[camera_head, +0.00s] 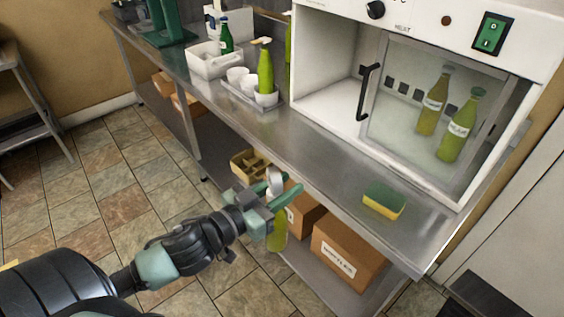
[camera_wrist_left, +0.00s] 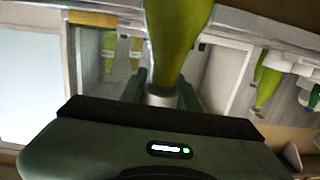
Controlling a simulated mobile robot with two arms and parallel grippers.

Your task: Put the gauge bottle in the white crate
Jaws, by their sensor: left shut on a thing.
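My left gripper (camera_head: 277,197) is shut on the neck of a green bottle (camera_head: 278,236), which hangs upright below the jaws. A round pale disc like a gauge (camera_head: 274,179) shows above the jaws. The held bottle fills the top middle of the left wrist view (camera_wrist_left: 178,40), in an upside-down picture. The gripper is in front of the steel counter's front edge, apart from it. The white crate (camera_head: 208,67) stands on the counter at the back left. A dark green bottle (camera_head: 226,37) shows at its far side; I cannot tell if it is inside. My right gripper is not in view.
A white cabinet (camera_head: 325,70) with a glass door and two bottles is at the right. A sponge (camera_head: 384,201) lies on the counter (camera_head: 310,160).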

